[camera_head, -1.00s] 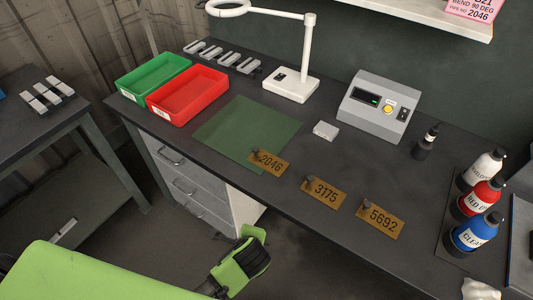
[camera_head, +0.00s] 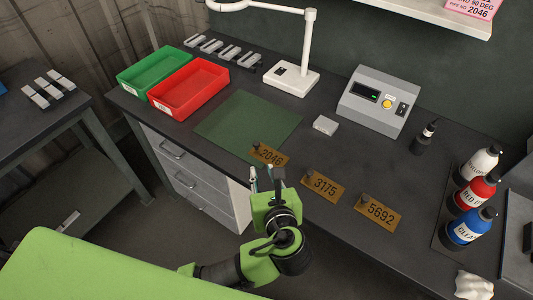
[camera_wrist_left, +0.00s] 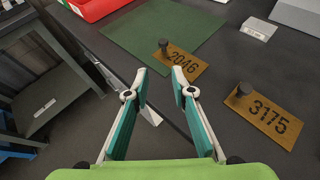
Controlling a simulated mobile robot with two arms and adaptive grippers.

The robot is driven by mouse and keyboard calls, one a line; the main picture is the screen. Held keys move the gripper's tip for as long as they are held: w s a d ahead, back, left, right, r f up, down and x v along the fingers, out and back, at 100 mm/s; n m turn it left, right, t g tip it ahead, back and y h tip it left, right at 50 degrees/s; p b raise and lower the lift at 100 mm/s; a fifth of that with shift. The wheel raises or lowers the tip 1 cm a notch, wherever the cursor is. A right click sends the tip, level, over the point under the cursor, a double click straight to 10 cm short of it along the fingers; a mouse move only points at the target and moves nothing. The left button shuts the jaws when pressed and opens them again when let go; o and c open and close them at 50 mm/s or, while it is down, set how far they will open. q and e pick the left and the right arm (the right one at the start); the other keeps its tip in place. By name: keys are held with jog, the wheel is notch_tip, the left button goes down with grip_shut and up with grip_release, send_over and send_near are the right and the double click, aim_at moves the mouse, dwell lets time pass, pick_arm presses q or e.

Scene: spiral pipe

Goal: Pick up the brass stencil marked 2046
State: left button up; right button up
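The brass stencil marked 2046 (camera_head: 269,155) lies flat on the dark bench near its front edge, its upper left corner over the green mat (camera_head: 247,122). A small dark knob stands at its left end. In the left wrist view the stencil (camera_wrist_left: 185,64) is just beyond the fingertips. My left gripper (camera_head: 264,174) is open and empty, in front of the bench edge and pointing at the stencil, apart from it. In the left wrist view its two fingers (camera_wrist_left: 159,82) are spread. My right gripper is not in view.
Stencils marked 3175 (camera_head: 323,186) and 5692 (camera_head: 378,212) lie to the right. A red bin (camera_head: 188,88), a green bin (camera_head: 153,72), a lamp base (camera_head: 291,78) and a grey device (camera_head: 378,105) stand farther back. Bottles (camera_head: 472,192) stand at the right.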

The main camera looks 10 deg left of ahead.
pick_arm(q)
jog(key=shift+w+r+m, duration=0.25)
jog(key=shift+w+m, duration=0.1)
jog(key=shift+m, duration=0.05)
send_near(257, 146)
jog(key=x, duration=0.5)
jog(key=shift+a+f+p, duration=0.15)
jog(key=shift+a+p, duration=0.05)
jog(key=shift+p, duration=0.15)
jog(key=x, duration=0.4)
jog(key=shift+w+f, duration=0.1)
jog(key=shift+w, duration=0.15)
jog(key=shift+d, duration=0.1)
grip_shut()
